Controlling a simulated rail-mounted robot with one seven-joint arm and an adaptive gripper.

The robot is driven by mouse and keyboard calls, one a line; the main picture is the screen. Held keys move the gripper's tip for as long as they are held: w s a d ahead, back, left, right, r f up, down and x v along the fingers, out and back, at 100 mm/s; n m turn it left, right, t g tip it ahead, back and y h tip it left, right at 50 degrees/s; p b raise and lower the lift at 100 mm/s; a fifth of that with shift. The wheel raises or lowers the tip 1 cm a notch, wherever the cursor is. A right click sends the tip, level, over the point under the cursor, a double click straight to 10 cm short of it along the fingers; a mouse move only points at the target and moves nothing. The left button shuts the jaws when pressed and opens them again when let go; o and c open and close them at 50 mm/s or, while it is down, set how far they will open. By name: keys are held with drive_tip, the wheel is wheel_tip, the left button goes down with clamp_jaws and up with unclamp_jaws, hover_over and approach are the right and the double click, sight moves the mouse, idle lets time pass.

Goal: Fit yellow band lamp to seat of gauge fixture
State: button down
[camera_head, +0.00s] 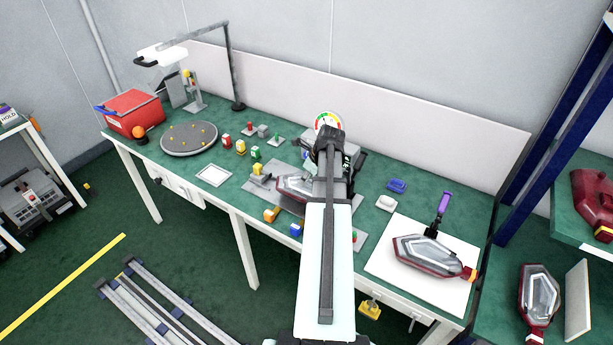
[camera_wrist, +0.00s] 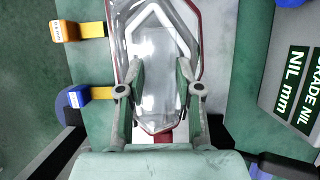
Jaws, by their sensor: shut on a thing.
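My gripper (camera_wrist: 161,88) is shut on a lamp (camera_wrist: 150,22) with a clear lens and a red rim, with one finger on each side of it. In the head view this lamp (camera_head: 291,184) lies over the grey plate of the gauge fixture (camera_head: 258,193), partly hidden by my arm. Its neck is mostly hidden, so I cannot tell its band colour or whether it rests in the seat. The fixture's dial (camera_head: 327,121) stands behind. Another red lamp (camera_head: 428,255) with an orange-yellow band at its neck lies on a white mat.
An orange block (camera_head: 271,215) and a blue block (camera_head: 295,229) stand at the fixture's front edge. A round grey turntable (camera_head: 189,139) and a red box (camera_head: 134,112) are at left. Another lamp (camera_head: 541,297) lies at far right.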

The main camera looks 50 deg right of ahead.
drive_tip(key=c, duration=0.7)
unclamp_jaws()
drive_tip(key=shift+f, duration=0.1)
drive_tip(key=v, duration=1.2)
